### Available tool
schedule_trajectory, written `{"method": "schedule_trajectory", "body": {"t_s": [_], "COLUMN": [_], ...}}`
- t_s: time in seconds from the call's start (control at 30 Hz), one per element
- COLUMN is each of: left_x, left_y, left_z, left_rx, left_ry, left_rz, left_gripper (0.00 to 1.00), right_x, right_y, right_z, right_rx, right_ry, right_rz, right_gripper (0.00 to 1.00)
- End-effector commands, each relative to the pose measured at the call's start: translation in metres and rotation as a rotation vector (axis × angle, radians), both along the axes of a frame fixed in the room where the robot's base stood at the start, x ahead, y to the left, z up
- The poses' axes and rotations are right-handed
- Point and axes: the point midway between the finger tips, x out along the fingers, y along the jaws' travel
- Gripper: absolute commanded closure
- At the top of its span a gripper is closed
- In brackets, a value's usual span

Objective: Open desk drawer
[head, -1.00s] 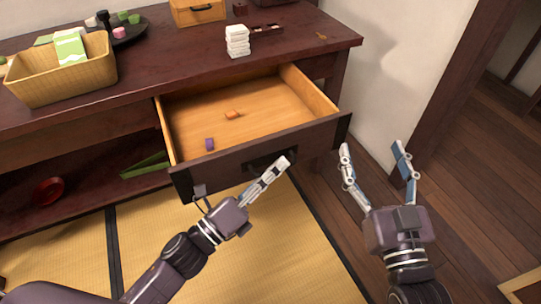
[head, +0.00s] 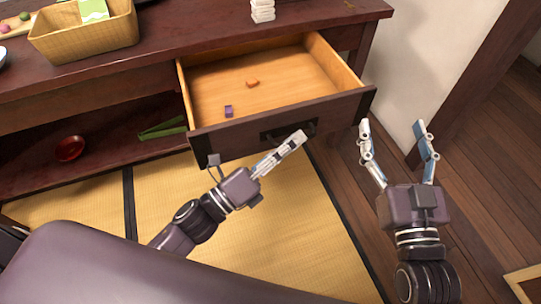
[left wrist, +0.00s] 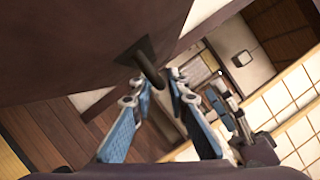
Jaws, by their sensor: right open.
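The desk drawer (head: 232,144) stands pulled out from the dark wooden desk (head: 100,75), with its pale wood inside showing. Its dark handle (head: 312,128) is on the front panel and is partly hidden by my left gripper (head: 301,138). In the left wrist view, the handle (left wrist: 150,66) passes between the fingertips of my left gripper (left wrist: 160,86), which close in on it from both sides. My right gripper (head: 393,128) is open and empty, to the right of the drawer's front corner.
A small orange-brown item (head: 252,83) and a purple item (head: 228,111) lie in the drawer. A woven basket (head: 85,42) and a white stack (head: 262,12) stand on the desk. A red bowl (head: 70,148) and a green item (head: 162,129) are on the lower shelf. Tatami (head: 300,230) lies in front.

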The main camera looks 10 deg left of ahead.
Motion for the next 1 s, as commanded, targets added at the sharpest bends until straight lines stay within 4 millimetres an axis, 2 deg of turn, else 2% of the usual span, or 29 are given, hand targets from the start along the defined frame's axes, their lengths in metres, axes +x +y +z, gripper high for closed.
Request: {"method": "schedule_trajectory", "body": {"t_s": [0.4, 0.6, 0.8, 1.0], "left_x": [-0.057, -0.078, -0.086, -0.087], "left_y": [0.043, 0.059, 0.065, 0.066], "left_z": [-0.017, -0.023, -0.024, -0.024], "left_rx": [0.003, 0.002, 0.001, 0.002], "left_ry": [0.006, 0.005, 0.002, 0.001], "left_rz": [0.003, 0.003, 0.002, 0.001], "left_gripper": [0.85, 0.85, 0.85, 0.85], "right_x": [0.0, 0.0, 0.0, 0.0], "right_y": [0.0, 0.0, 0.0, 0.0], "right_z": [0.0, 0.0, 0.0, 0.0], "right_rx": [0.0, 0.0, 0.0, 0.0], "right_ry": [-0.001, -0.001, -0.001, -0.001], "right_rz": [0.0, 0.0, 0.0, 0.0], "right_gripper": [0.32, 0.32, 0.32, 0.32]}}
